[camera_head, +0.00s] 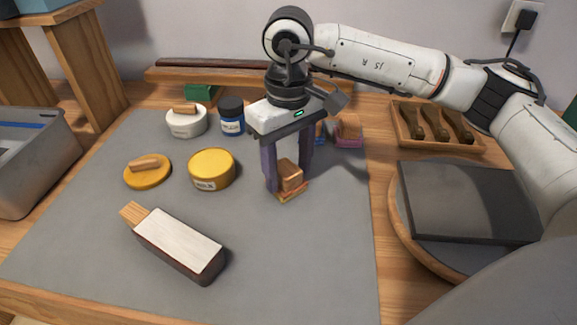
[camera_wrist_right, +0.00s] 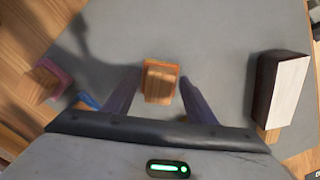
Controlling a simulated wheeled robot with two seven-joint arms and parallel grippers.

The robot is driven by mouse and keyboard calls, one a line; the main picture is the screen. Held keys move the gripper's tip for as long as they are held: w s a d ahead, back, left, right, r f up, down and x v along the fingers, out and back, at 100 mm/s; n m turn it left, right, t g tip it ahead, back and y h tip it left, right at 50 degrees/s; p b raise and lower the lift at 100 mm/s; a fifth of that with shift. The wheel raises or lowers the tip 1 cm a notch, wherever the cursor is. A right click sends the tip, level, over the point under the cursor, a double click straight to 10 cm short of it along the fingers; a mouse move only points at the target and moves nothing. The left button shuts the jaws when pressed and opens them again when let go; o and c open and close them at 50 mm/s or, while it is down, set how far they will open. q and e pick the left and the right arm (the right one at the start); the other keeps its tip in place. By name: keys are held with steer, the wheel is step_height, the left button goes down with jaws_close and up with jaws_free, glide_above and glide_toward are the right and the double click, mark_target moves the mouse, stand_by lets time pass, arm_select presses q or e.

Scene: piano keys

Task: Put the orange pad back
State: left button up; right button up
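The orange pad (camera_head: 291,194) is a small rectangular pad with a wooden block handle, lying on the grey mat (camera_head: 310,260). In the right wrist view the orange pad (camera_wrist_right: 160,82) shows between the fingers, with a gap on each side. My right gripper (camera_head: 286,180) points down from above, its purple fingers open on either side of the block and not visibly touching it. In its wrist view the right gripper (camera_wrist_right: 158,95) is open. My left gripper is in neither view.
A purple pad (camera_head: 348,131) and a partly hidden blue one stand behind the gripper; a green one (camera_head: 201,91) is farther left. Yellow tin (camera_head: 211,169), blue jar (camera_head: 231,117), round yellow pad (camera_head: 147,175) and white-topped brush (camera_head: 180,243) lie left. The mat's front right is clear.

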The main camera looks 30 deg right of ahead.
mark_target(288, 169)
step_height(288, 169, up, 12)
steer(key=p, duration=0.1)
steer(key=shift+r, duration=0.2)
stand_by(0.4)
